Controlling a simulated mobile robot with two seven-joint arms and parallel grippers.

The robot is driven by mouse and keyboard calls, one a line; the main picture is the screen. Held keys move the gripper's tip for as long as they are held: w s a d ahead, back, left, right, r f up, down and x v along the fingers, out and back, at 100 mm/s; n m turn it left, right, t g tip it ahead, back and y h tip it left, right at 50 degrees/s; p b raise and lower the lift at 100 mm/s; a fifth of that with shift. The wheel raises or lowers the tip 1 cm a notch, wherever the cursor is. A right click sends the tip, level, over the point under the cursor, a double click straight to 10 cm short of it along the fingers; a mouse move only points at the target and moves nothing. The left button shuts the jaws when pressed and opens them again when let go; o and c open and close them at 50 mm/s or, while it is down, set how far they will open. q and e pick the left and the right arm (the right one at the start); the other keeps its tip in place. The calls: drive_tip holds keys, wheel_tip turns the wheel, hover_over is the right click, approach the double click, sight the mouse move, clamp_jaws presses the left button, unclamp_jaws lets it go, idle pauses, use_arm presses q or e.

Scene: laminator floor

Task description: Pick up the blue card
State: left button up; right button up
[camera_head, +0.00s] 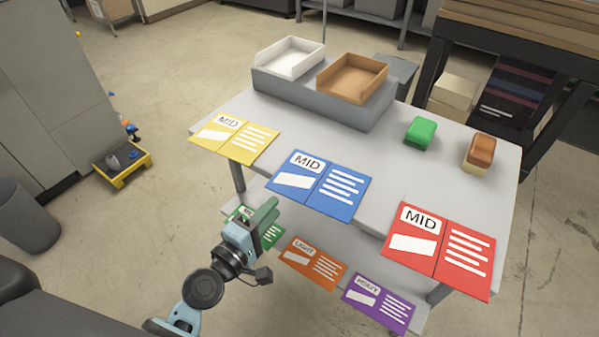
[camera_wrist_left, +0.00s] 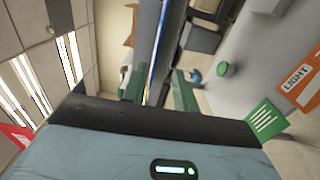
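The blue card (camera_head: 320,185), marked MID, lies flat at the front edge of the grey table's top, its near part seeming to overhang. In the left wrist view it seems to be the thin blue edge-on line (camera_wrist_left: 155,62). My left gripper (camera_head: 267,222) has green fingers and is in front of the table, left of and nearer than the blue card. In the left wrist view the gripper (camera_wrist_left: 158,90) is open, with the blue line in the gap between its fingers. I cannot tell how far ahead the card is. My right gripper is not in view.
A yellow card (camera_head: 234,138) and a red card (camera_head: 438,250) lie along the same edge. Green (camera_head: 268,236), orange (camera_head: 312,263) and purple (camera_head: 378,303) cards lie lower. Trays (camera_head: 290,58) stand at the back. Green (camera_head: 421,131) and brown (camera_head: 480,150) blocks sit right.

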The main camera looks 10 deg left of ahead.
sight(299, 174)
use_arm(q)
drive_tip(key=x, duration=0.3)
drive_tip(key=p+x, duration=0.1)
drive_tip(key=x, duration=0.1)
drive_tip(key=shift+w+a+r, duration=0.15)
drive_tip(key=shift+a+r, duration=0.15)
drive_tip(key=shift+r, duration=0.05)
drive_tip(key=shift+c, duration=0.4)
clamp_jaws()
